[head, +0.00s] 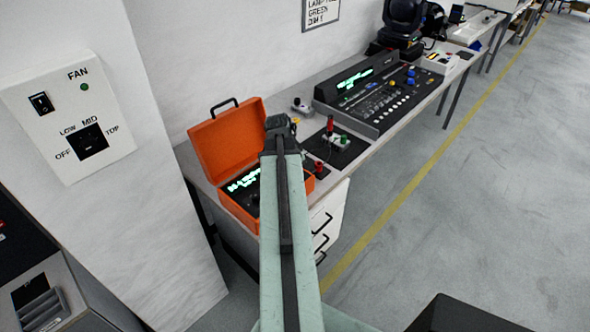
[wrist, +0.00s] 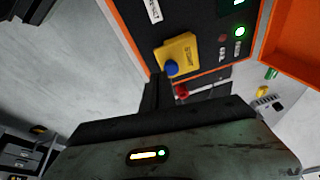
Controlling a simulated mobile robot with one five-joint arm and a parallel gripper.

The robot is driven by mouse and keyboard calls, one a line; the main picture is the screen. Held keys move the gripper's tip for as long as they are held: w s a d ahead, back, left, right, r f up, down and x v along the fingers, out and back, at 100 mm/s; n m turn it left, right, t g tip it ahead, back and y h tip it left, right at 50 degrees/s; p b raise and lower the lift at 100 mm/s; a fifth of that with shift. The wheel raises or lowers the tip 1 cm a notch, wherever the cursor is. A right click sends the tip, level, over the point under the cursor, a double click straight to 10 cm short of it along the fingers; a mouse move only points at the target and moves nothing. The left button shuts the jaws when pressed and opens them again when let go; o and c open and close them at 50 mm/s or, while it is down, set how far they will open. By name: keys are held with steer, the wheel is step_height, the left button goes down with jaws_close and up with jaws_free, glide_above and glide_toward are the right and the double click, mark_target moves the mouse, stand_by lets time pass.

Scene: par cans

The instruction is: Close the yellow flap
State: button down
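The yellow flap (wrist: 178,50) shows in the wrist view on a black panel (wrist: 205,25), with dark lettering on it. A round blue button (wrist: 172,68) shows at its lower edge; I cannot tell the flap's exact angle. My gripper (wrist: 158,78) points at the panel, its dark fingers together just below the blue button, with nothing seen between them. I cannot tell whether they touch. In the head view the panel lies in an open orange case (head: 228,142) on the bench, and my arm hides its right part and the flap.
A red knob (wrist: 181,91) is close to the right of my fingers. Green lights (wrist: 239,31) glow on the panel. The case's raised lid stands at the back. A small black control box (head: 338,150) and a large console (head: 375,95) stand farther right on the bench.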

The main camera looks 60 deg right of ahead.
steer(key=shift+w, duration=0.1)
steer(key=shift+w+d, duration=0.1)
steer(key=shift+w, duration=0.6)
